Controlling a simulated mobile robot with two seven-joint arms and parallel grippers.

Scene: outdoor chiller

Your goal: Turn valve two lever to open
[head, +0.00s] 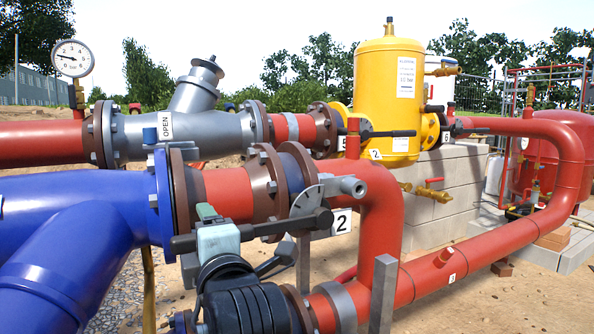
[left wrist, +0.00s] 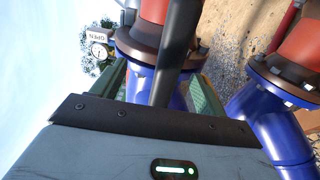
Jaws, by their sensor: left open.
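The valve two lever (head: 280,227) is a long dark bar. It runs left from its pivot beside the white "2" tag (head: 342,221), in front of the red pipe. A grey quarter-round plate (head: 305,200) sits by the pivot. My left gripper (head: 210,232) is at the left part of the lever, with its fingers open. In the left wrist view, the dark lever (left wrist: 176,60) passes between the two green fingers of the gripper (left wrist: 160,88). I cannot tell whether either finger touches it. My right gripper is not in view.
Large blue pipes (head: 75,215) fill the left front. A black ribbed part (head: 245,308) is close below the gripper. A grey post (head: 383,290) and the lower red pipe (head: 455,262) stand to the right. A yellow tank (head: 388,90) is behind.

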